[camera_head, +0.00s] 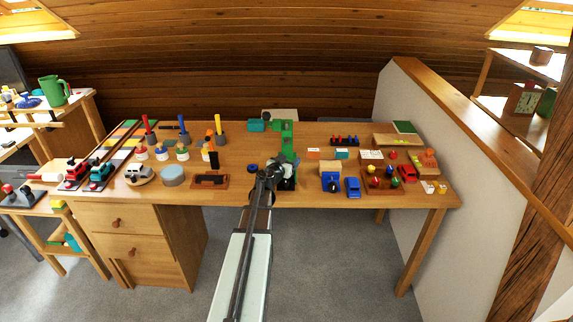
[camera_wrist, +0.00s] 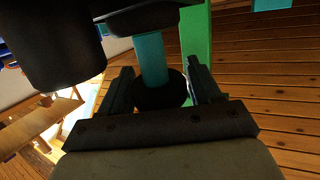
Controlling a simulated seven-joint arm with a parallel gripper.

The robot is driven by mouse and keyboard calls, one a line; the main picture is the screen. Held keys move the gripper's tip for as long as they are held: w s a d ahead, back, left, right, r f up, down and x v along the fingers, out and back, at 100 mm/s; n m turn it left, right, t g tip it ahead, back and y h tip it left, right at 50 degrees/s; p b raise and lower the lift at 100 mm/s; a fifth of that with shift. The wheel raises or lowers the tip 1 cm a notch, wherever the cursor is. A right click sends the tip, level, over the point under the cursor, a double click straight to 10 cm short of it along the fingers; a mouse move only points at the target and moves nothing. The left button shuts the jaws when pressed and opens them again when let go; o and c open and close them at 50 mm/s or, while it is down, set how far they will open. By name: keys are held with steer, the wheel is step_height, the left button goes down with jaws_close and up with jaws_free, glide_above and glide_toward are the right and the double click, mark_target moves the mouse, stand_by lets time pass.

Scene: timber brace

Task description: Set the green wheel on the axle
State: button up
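My gripper (camera_head: 275,171) is at the table's front middle, in front of a green upright machine (camera_head: 287,142). In the wrist view my two fingers (camera_wrist: 162,92) stand apart. A dark round piece (camera_wrist: 165,95) and a teal cylinder (camera_wrist: 151,58) show between them; I cannot tell whether the fingers touch either. A green post (camera_wrist: 194,35) rises just beyond. I cannot pick out the green wheel or the axle for certain; my arm hides part of the area. A small dark blue round piece (camera_head: 252,168) lies left of my gripper.
On the left are several pegged stands, a pale blue round tin (camera_head: 172,176) and toy vehicles. A grey partition (camera_head: 405,125) borders the table's right side.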

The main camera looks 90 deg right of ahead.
steer(key=c, duration=0.8)
step_height(320, 180, up, 10)
steer(key=shift+f, duration=0.2)
steer(key=shift+g+h, duration=0.4)
steer(key=shift+h, duration=0.4)
steer(key=shift+a+f, duration=0.15)
steer(key=shift+f, duration=3.1)
